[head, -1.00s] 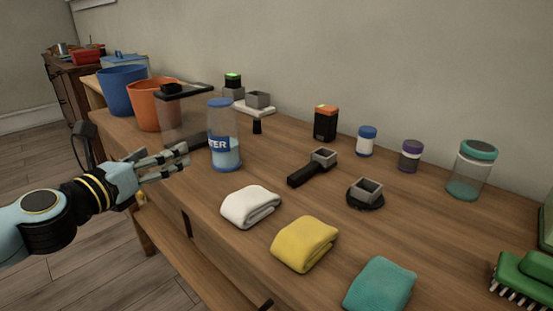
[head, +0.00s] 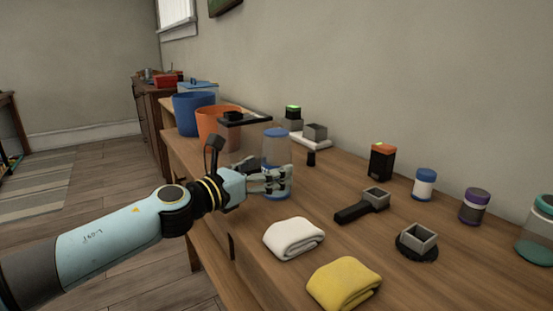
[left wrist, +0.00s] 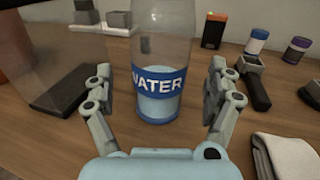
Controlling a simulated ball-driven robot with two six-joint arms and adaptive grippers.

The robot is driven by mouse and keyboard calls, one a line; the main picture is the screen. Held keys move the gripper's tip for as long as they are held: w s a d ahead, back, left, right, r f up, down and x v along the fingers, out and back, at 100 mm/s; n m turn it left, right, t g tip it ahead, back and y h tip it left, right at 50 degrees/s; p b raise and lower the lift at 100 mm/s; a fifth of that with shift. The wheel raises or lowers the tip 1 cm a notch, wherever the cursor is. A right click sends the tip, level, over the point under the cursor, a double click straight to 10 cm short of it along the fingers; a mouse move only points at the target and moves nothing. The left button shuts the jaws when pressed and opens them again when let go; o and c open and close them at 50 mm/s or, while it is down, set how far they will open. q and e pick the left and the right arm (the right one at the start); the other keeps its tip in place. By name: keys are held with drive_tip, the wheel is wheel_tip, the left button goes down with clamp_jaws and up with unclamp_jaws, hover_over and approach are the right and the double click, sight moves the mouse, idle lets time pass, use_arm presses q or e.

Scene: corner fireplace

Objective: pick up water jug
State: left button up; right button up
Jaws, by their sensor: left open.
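The water jug is a clear bottle with a blue lid and a blue label, standing upright on the wooden table. In the head view the jug (head: 275,148) is partly hidden behind my left gripper (head: 272,181). In the left wrist view the jug (left wrist: 163,65) stands between the two fingers of my left gripper (left wrist: 160,105), which is open, with a gap on both sides. Its label reads "WATER", and its top is cut off there. My right gripper is not in view.
A clear container with a black lid (head: 244,119) stands just left of the jug. Orange (head: 219,125) and blue (head: 193,113) buckets are behind it. A white folded cloth (head: 293,238) and a yellow one (head: 343,284) lie in front. A black-handled scoop (head: 353,212) lies to the right.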

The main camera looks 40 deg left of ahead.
sight(277, 164)
use_arm(q)
drive_tip(key=w, duration=0.4)
drive_tip(key=shift+d+f, duration=0.1)
drive_tip(key=shift+d, duration=0.15)
drive_tip(key=shift+s, duration=0.1)
drive_tip(key=c, duration=1.4)
drive_tip(key=shift+c, duration=0.2)
